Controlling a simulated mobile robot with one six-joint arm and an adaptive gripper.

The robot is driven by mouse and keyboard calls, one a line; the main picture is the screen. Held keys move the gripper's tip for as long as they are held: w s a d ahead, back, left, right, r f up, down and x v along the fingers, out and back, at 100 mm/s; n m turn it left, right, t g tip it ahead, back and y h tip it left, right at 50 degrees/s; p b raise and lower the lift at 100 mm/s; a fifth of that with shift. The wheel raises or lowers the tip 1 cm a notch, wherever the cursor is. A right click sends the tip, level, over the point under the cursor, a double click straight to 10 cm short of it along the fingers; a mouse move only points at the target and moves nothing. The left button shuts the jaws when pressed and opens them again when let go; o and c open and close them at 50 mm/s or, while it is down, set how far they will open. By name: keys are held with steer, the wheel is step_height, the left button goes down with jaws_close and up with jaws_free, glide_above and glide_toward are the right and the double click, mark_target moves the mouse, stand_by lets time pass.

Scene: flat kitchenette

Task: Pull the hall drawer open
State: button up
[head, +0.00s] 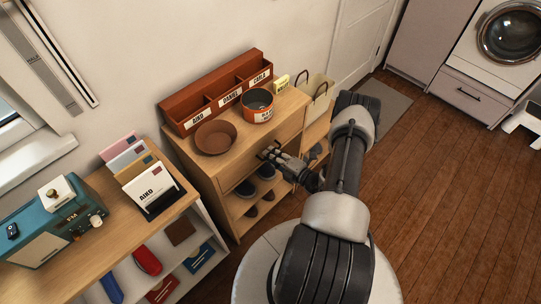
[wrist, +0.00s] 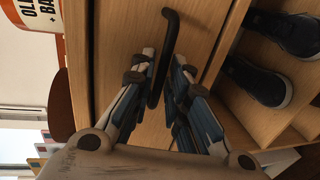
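The hall drawer (head: 290,131) is the wooden front at the top of the small cabinet, under its top board. It looks flush with the cabinet. In the wrist view the drawer front (wrist: 112,55) bears a black bar handle (wrist: 171,38). My gripper (head: 268,155) is at the drawer front. In the wrist view its blue-padded fingers (wrist: 162,82) are apart, one on each side of the lower part of the handle. A gap shows between the handle and the right finger; whether the left finger touches it I cannot tell. My gripper hides the handle in the head view.
On the cabinet top stand a red-brown letter organizer (head: 213,97), a brown bowl (head: 215,139) and an orange tin (head: 258,108). Dark shoes (head: 245,188) sit on the open shelf below the drawer. A shelf unit (head: 125,222) is at the left. Wooden floor (head: 440,200) is clear at the right.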

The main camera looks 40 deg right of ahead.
steer(key=shift+w+f, duration=0.1)
steer(key=shift+w, duration=0.4)
jaws_close()
stand_by(0.3)
